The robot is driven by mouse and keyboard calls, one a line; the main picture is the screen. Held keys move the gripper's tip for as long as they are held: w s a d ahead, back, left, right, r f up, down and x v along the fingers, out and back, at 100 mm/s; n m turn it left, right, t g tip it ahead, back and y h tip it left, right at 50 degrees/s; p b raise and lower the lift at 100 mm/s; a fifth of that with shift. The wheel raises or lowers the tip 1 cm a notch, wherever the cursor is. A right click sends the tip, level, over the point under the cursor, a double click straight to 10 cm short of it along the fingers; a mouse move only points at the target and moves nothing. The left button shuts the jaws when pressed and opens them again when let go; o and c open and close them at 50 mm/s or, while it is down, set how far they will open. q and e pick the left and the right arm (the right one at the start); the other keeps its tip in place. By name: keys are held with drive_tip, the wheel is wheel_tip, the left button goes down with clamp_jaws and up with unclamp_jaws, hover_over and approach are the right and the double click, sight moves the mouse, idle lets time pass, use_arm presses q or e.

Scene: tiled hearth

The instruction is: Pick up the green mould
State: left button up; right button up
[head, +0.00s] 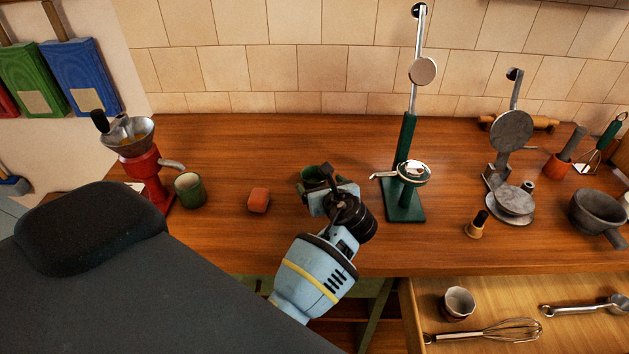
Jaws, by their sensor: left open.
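A small round green mould (312,174) stands on the wooden counter, left of the tall green stand. My left gripper (328,182) is right at it, over its near right side in the picture. The gripper is open. Its body and fingers hide much of the mould, and I cannot tell whether they touch it. A green cup (189,190) stands apart to the left, beside the red grinder. My right gripper is not in view.
A small orange-red block (259,200) lies left of the gripper. The green stand (406,170) with a metal dish rises close on the right. A grey press (510,150) and a grey pan (595,212) stand farther right. An open drawer (408,310) holds a whisk. The counter behind the mould is clear.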

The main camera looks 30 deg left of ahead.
sight(319, 183)
use_arm(q)
drive_tip(key=x, duration=0.4)
drive_tip(key=shift+s, duration=0.1)
drive_tip(key=shift+c, duration=0.4)
drive_tip(key=c, duration=0.9)
